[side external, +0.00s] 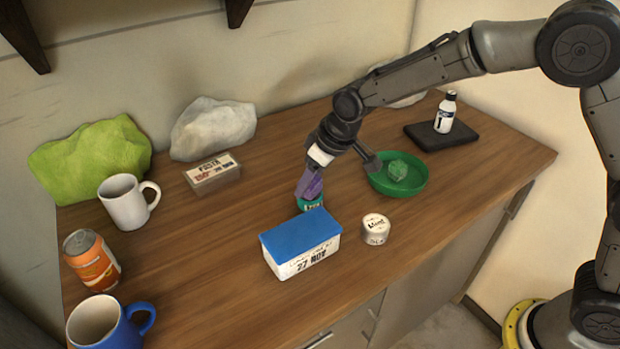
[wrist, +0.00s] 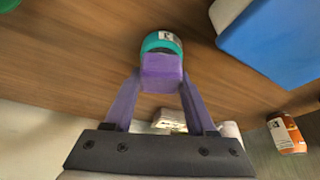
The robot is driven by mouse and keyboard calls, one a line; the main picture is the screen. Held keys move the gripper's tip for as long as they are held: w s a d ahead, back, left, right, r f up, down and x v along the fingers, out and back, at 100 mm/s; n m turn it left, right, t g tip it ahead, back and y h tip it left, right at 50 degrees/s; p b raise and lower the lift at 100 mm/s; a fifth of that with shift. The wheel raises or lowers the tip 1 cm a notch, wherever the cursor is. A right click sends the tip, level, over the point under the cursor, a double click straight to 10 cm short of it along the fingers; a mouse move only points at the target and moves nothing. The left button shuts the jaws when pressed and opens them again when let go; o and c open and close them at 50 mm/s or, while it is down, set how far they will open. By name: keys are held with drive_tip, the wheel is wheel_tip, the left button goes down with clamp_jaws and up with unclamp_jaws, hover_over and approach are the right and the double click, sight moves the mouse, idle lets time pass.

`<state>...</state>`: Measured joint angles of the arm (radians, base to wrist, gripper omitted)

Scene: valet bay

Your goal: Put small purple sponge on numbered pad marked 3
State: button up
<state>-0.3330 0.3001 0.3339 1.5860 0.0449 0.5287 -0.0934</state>
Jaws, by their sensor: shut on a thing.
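My gripper (side external: 309,190) points down at the middle of the wooden counter, just behind the blue-lidded box. In the wrist view its two purple fingers are shut on the small purple sponge (wrist: 163,73). A teal round tin with a white label (side external: 311,204) is right below the fingertips; it also shows just beyond the sponge in the wrist view (wrist: 161,42). I cannot tell whether the sponge touches the tin. In the side view the sponge hardly stands out from the purple fingers. I can make out no pad marked 3 in either view.
The blue-lidded box (side external: 301,254) and a white tin (side external: 375,230) stand in front. A green bowl (side external: 422,181) holding a green block (side external: 397,170) and a black pad (side external: 421,139) with a bottle (side external: 445,113) are right. Mugs, a can, bags and a small box stand left.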

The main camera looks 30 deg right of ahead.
drive_tip(key=o, duration=1.3)
drive_tip(key=shift+f, duration=0.1)
drive_tip(key=shift+r, duration=0.3)
drive_tip(key=v, duration=1.2)
